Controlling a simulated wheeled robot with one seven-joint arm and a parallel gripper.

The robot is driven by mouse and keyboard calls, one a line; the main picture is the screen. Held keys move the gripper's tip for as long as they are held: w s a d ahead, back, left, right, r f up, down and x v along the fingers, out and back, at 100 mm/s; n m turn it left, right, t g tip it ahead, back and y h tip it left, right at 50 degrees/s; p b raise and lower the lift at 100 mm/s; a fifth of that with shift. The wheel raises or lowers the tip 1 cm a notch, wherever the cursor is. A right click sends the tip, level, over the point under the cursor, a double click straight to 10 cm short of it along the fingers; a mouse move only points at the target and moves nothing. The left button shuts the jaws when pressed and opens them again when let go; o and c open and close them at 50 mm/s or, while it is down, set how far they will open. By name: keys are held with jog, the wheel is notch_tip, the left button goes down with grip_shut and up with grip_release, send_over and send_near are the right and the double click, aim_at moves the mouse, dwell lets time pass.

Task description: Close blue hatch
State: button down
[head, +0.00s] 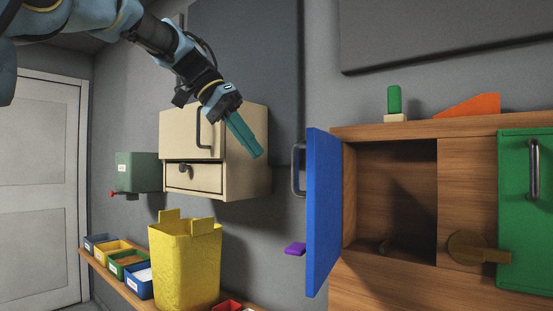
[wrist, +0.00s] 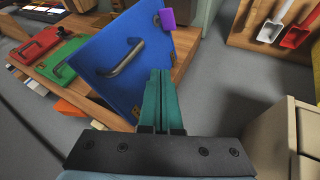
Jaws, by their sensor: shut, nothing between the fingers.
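The blue hatch (head: 323,212) is a flat door on the wooden cabinet (head: 385,284). It stands wide open, swung out toward the viewer, with its hinge side by the left edge of a dark opening (head: 395,190). Its grey bar handle (head: 298,169) is on the face turned left. The hatch (wrist: 112,65) and its handle (wrist: 122,60) also show in the wrist view, beyond my fingers. My gripper (head: 252,147) has teal fingers. They are shut with nothing between them, in the air left of the hatch and apart from it. The fingertips (wrist: 160,75) look near the hatch in the wrist view.
A green door (head: 525,215) and a round wooden knob-like latch (head: 468,247) are right of the opening. A purple block (head: 295,249) sits beside the hatch. A cream cabinet (head: 215,150) hangs behind my gripper. A yellow bin (head: 185,265) stands below.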

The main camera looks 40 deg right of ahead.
jog(key=s+d+f+p, duration=0.1)
jog(key=s+d+f, duration=0.1)
jog(key=s, duration=0.3)
jog(key=shift+d+f, duration=0.4)
jog(key=shift+f, duration=0.05)
jog(key=shift+s, duration=0.1)
